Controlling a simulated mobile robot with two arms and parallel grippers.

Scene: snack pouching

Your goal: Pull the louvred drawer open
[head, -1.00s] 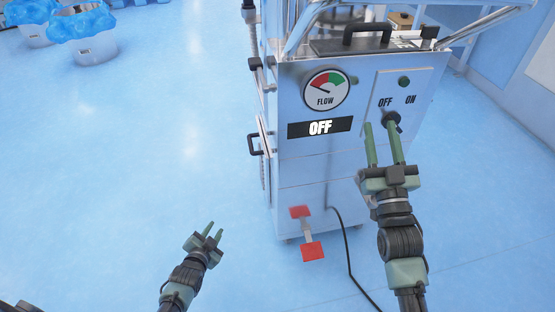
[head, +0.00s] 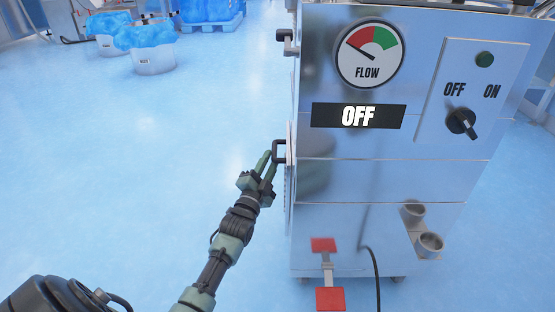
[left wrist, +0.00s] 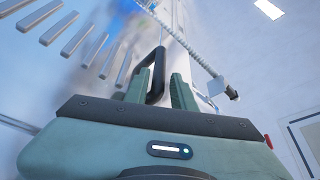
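The louvred drawer (head: 289,190) is on the left side of the steel machine and shows edge-on in the head view. Its louvre slats (left wrist: 75,34) show at the upper left of the left wrist view. Its black loop handle (head: 280,150) sticks out to the left; it also shows in the left wrist view (left wrist: 156,72). My left gripper (head: 267,163) is at the handle. Its fingers stand apart on either side of the handle, and a narrow gap seems to show on one side. The drawer looks closed. My right gripper is out of view.
A red pedal (head: 329,299) and a cable (head: 376,270) are low in front. The floor (head: 150,160) left of the machine is clear.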

